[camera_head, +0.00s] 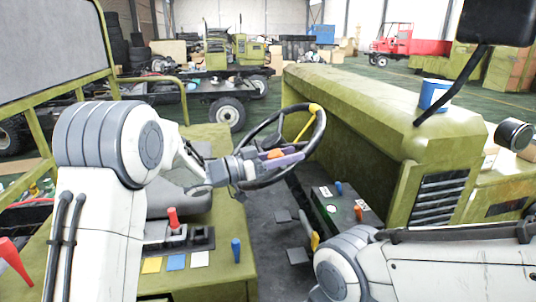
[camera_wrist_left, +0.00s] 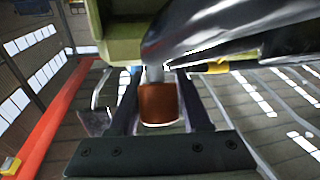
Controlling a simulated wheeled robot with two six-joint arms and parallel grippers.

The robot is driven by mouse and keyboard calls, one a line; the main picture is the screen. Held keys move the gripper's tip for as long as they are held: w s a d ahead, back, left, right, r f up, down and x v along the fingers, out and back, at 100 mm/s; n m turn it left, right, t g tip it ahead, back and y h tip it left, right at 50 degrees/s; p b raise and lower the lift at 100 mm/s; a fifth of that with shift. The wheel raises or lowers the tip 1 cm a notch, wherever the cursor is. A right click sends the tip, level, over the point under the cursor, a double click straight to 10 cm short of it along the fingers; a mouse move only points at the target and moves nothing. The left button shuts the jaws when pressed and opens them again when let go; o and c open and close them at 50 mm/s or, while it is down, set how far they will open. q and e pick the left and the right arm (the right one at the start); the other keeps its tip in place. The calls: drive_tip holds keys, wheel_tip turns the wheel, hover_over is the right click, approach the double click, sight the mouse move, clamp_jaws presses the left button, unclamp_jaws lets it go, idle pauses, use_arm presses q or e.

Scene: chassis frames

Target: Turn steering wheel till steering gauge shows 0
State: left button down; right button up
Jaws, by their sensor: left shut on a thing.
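My left gripper (camera_head: 282,157) reaches the wheel's near lower side and is shut on an orange knob (camera_head: 275,153) at the rim. In the left wrist view the knob (camera_wrist_left: 159,103) sits between the two dark fingers, below a shiny rim. My right gripper is out of view.
A red lever (camera_head: 173,218) and a blue lever (camera_head: 236,249) stand on the near console. A blue-and-white can (camera_head: 434,94) stands on the green hood (camera_head: 360,105). Pedals (camera_head: 288,215) lie below the wheel. My right arm crosses the lower right.

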use_arm(q)
drive_tip(key=shift+s+d+r, duration=0.15)
drive_tip(key=shift+d, duration=0.05)
drive_tip(key=shift+c, duration=2.1)
unclamp_jaws()
drive_tip(key=shift+d, duration=0.1)
drive_tip(key=shift+a, duration=0.2)
